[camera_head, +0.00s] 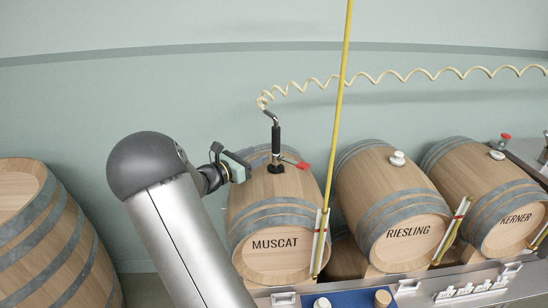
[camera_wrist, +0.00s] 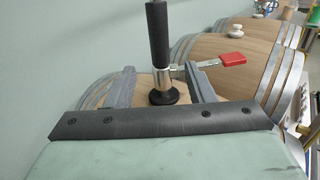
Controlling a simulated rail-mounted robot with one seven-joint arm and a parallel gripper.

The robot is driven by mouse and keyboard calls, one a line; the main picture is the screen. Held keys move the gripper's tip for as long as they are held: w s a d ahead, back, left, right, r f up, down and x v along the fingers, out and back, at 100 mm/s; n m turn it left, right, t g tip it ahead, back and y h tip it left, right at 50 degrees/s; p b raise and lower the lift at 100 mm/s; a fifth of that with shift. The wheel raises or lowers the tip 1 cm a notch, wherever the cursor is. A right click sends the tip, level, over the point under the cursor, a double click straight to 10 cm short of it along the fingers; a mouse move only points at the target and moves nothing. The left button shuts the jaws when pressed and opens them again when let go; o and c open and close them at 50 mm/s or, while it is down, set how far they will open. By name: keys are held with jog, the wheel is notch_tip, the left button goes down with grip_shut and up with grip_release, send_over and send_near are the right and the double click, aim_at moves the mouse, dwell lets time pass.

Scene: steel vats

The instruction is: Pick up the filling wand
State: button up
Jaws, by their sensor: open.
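The filling wand (camera_head: 276,141) stands upright in the top of the barrel marked MUSCAT (camera_head: 274,243). It has a black grip, a red lever and a cream coiled hose at its upper end. In the wrist view the wand (camera_wrist: 159,35) shows its black grip, a metal collar and a black foot on the barrel. My gripper (camera_wrist: 158,82) is open, with one finger on each side of the wand's lower part. I cannot tell whether either finger touches it. The red lever (camera_wrist: 231,59) sticks out to the right, past the right finger.
Barrels marked RIESLING (camera_head: 392,205) and KERNER (camera_head: 487,200) stand to the right, with white bungs on top. A large barrel (camera_head: 45,235) is at far left. A yellow pole (camera_head: 337,130) crosses in front of the row. The coiled hose (camera_head: 420,74) runs right along the wall.

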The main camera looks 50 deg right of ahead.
aim_at(273, 146)
jog(key=d, duration=0.3)
jog(key=d+p, duration=0.1)
jog(key=d, duration=0.2)
jog(key=s+d+p, duration=0.1)
jog(key=d, duration=0.2)
jog(key=shift+d, duration=0.4)
grip_shut()
